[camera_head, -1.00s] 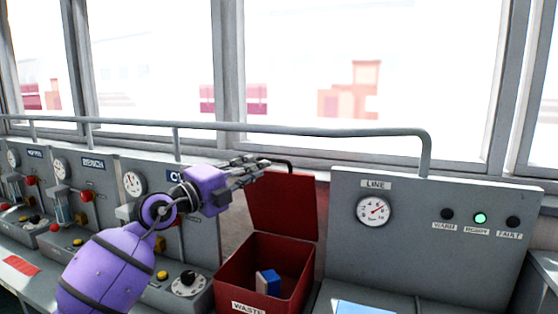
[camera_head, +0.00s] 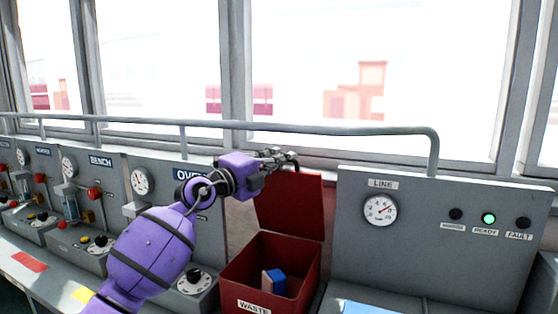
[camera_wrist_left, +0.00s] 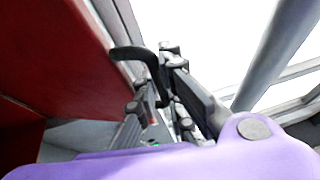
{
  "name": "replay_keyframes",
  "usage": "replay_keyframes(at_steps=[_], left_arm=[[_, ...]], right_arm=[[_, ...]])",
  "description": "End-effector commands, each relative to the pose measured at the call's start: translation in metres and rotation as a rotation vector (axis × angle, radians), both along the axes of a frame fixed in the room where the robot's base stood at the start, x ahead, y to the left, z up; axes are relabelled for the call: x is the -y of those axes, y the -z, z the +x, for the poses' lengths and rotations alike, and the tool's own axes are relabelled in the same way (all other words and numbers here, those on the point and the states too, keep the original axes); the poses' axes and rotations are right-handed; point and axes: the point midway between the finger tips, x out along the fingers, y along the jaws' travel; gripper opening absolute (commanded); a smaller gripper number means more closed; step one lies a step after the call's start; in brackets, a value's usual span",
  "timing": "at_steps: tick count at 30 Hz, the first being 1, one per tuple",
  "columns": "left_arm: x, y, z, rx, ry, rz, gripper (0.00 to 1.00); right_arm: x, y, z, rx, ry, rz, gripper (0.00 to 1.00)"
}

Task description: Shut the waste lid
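The waste bin (camera_head: 254,291) is a dark red box labelled WASTE. Its red lid (camera_head: 291,208) stands upright at the back, so the bin is open. A black bent handle (camera_wrist_left: 128,54) sticks out from the lid's edge in the left wrist view, where the lid's red face (camera_wrist_left: 60,55) fills the left. My left gripper (camera_head: 283,160) is at the lid's top edge, beside the handle. In the left wrist view its fingers (camera_wrist_left: 158,75) are apart, with the handle's bent end between them. Whether they touch it is unclear. My right gripper is out of view.
A blue and tan block (camera_head: 273,282) lies in the bin. A grey rail (camera_head: 330,130) runs behind the lid, before the windows. The LINE panel (camera_head: 440,240) stands right of the bin; panels with gauges and knobs (camera_head: 193,281) stand left.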

Motion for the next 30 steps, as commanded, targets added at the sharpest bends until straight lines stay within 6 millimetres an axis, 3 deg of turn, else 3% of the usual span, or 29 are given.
replay_keyframes(at_steps=[12,20,25,30], left_arm=[[-0.001,0.003,-0.002,0.01,-0.002,0.001,0.0],[-0.009,0.019,-0.026,0.094,-0.002,-0.027,0.0],[-0.017,0.035,-0.049,0.185,-0.001,-0.059,0.0],[-0.025,0.055,-0.074,0.286,-0.002,-0.094,0.0]], right_arm=[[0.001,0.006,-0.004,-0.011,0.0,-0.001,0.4],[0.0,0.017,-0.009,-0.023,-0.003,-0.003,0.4],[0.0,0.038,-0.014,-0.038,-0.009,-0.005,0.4],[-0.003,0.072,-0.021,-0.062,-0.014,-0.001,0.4]])
